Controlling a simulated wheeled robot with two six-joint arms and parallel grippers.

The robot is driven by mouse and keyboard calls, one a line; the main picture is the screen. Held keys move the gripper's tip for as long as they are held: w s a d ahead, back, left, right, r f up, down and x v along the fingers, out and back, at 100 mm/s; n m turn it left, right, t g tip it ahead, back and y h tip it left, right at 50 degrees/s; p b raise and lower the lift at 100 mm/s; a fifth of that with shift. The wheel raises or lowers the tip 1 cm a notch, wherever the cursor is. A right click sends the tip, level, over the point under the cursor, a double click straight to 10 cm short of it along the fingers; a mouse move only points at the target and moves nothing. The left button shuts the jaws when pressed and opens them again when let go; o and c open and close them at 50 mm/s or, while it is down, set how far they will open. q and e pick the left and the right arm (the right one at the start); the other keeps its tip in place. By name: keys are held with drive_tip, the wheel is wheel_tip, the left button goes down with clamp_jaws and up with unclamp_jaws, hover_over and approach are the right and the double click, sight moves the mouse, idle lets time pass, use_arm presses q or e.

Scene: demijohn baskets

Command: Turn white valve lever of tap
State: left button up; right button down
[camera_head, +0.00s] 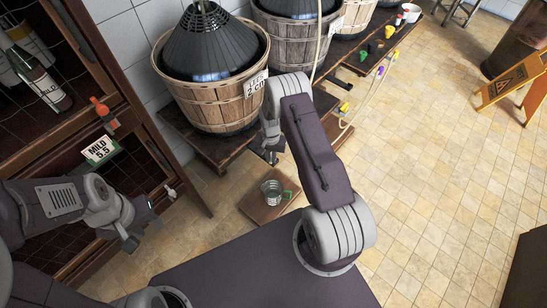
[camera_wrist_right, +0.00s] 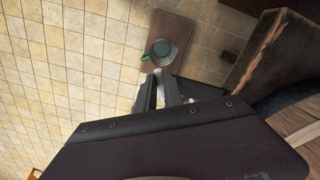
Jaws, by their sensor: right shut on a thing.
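The lever is mostly hidden; a small whitish piece (camera_wrist_right: 190,99) shows beside the fingers. A metal cup with a green handle (camera_head: 271,189) stands on a low wooden board (camera_head: 262,208) below, and the cup also shows in the wrist view (camera_wrist_right: 163,51). My left gripper (camera_head: 143,231) is open and empty at the left.
A wooden basket (camera_head: 205,100) with a dark demijohn stands on a bench, with more baskets behind. A cabinet with bottles (camera_head: 40,85) and a MILD 5.5 card (camera_head: 100,150) is at the left. Yellow folding sign (camera_head: 512,80) stands far right. The tiled floor is mostly clear.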

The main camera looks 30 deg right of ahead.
drive_tip(key=m, duration=0.2)
drive_tip(key=w+m, duration=0.1)
drive_tip(key=a+m+b, duration=0.1)
drive_tip(key=m, duration=0.1)
drive_tip(key=shift+w+m, duration=0.15)
drive_tip(key=shift+m, duration=0.15)
drive_tip(key=shift+w, duration=0.1)
idle(0.4)
drive_tip(key=c, duration=1.4)
unclamp_jaws()
drive_tip(key=shift+c, duration=0.2)
drive_tip(key=shift+r, duration=0.1)
wheel_tip(320, 180, up, 9)
drive_tip(key=p, duration=0.1)
